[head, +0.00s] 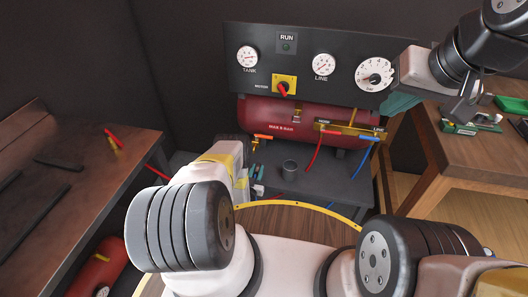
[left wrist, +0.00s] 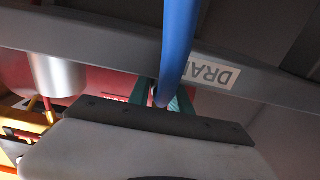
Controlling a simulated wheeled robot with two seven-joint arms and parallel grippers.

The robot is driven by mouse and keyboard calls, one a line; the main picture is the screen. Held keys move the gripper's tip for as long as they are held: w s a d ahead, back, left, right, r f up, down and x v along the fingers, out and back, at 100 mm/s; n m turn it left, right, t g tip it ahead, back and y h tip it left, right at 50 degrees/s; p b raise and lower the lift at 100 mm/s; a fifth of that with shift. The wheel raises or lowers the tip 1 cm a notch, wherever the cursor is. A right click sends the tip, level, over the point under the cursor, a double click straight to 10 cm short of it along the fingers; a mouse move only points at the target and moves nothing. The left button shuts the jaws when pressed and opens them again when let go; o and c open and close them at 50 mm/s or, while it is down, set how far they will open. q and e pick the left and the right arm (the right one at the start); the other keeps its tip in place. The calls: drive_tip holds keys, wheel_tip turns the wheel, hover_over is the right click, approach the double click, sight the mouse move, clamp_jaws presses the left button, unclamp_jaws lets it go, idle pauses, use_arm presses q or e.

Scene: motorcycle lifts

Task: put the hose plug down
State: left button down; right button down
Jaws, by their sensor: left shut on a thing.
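In the left wrist view, a blue rod-like length (left wrist: 178,40), which I take as the hose plug or its hose, runs down from the top edge to between my teal fingertips. My left gripper (left wrist: 168,100) is shut on it, and its held end is mostly hidden. In the head view my left gripper (head: 257,188) is low beside the front left of the compressor shelf, largely covered by my own arm. My right gripper (head: 399,103) hangs right of the gauge panel. Its teal part shows, but its opening does not.
A red hose (head: 315,153) and a blue hose (head: 364,158) hang from the fittings. A DRAIN label (left wrist: 216,73) is close to the left gripper. Benches flank both sides.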

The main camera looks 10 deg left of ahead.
use_arm(q)
drive_tip(key=shift+f, duration=0.75)
drive_tip(key=shift+f, duration=0.15)
drive_tip(key=c, duration=1.2)
unclamp_jaws()
